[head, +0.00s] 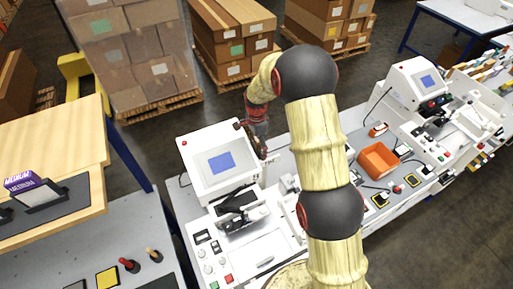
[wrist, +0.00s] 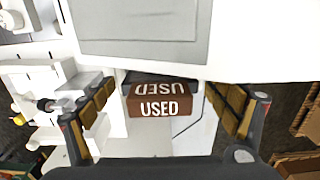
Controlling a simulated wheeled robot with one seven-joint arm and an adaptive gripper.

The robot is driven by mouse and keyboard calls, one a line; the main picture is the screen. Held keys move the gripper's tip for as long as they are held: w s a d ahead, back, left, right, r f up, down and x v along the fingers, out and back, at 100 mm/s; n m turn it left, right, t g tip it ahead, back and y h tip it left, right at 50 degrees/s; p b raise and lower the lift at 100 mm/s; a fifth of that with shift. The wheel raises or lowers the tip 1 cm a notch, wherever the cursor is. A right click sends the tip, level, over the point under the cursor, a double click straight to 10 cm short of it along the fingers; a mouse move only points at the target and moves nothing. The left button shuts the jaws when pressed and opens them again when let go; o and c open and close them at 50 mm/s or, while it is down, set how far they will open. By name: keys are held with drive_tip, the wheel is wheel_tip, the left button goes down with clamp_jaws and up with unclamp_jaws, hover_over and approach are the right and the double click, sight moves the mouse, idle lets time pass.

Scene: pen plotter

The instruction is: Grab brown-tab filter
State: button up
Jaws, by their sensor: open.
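A brown tab (wrist: 160,105) with the word USED in white shows in the middle of the wrist view. The filter behind the tab is hidden. My gripper (wrist: 160,92) is open, with one finger on each side of the tab and visible gaps between. In the head view my gripper (head: 252,142) is at the right side of the white machine (head: 196,150) with the blue screen; the tab cannot be made out clearly there.
An orange bin (head: 378,160) stands on the bench to the right of my arm. A second white machine (head: 415,85) with a screen is farther right. A wooden-topped table (head: 60,150) is at left. Stacked cardboard boxes (head: 235,45) stand on pallets behind.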

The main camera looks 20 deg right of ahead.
drive_tip(key=shift+c, duration=1)
drive_tip(key=c, duration=1)
drive_tip(key=shift+r, duration=0.1)
drive_tip(key=shift+c, duration=0.2)
